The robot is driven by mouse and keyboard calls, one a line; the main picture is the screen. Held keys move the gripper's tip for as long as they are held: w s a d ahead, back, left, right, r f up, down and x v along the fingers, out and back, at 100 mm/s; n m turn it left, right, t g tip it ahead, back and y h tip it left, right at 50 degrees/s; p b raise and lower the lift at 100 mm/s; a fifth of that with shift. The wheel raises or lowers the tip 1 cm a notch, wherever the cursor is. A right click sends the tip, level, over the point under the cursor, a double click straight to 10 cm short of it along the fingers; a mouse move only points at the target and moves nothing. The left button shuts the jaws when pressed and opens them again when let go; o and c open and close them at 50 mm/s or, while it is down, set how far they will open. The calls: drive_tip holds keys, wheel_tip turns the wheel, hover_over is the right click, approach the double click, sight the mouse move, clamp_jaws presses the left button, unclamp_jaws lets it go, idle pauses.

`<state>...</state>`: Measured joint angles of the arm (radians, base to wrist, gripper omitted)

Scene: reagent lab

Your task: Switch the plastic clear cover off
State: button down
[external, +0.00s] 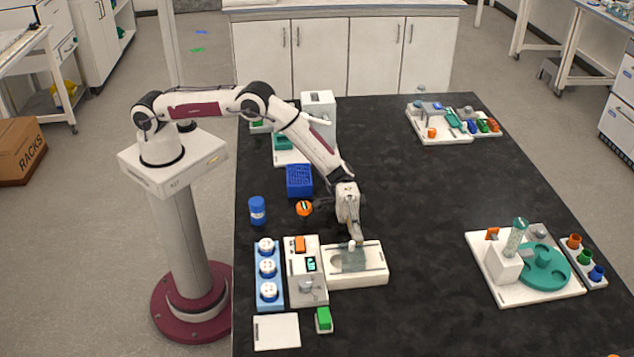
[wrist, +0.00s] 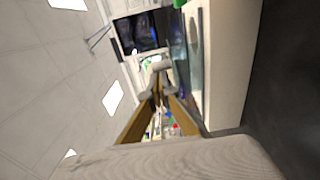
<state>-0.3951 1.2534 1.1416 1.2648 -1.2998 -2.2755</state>
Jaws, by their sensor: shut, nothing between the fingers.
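The clear plastic cover (external: 347,263) shows as a see-through grey-green panel on top of a low cream box (external: 372,275) near the front middle of the bench. My gripper (external: 354,242) points down at the back edge of this box, close to the cover. Its fingers are together and empty. I cannot tell whether the fingertips touch the cover. In the wrist view the fingers (wrist: 157,80) show as tan strips narrowing together, with the box's pale side (wrist: 222,70) to their right. The cover's exact edges are hard to make out.
Left of the box is a cream control unit (external: 307,285) with an orange switch and small display, then a blue rack (external: 269,290) with white-topped items. A green block (external: 324,318) lies in front. A teal carousel station (external: 545,268) stands right. The bench between is clear.

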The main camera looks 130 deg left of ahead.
sight(344, 242)
drive_tip(key=shift+s+d, duration=1.3)
drive_tip(key=shift+w+a, duration=0.1)
drive_tip(key=shift+a, duration=0.05)
drive_tip(key=shift+w+a, duration=0.5)
drive_tip(key=shift+a, duration=0.4)
drive_tip(key=shift+w+a, duration=0.45)
drive_tip(key=shift+a, duration=0.4)
drive_tip(key=v, duration=1)
drive_tip(key=shift+r, duration=0.15)
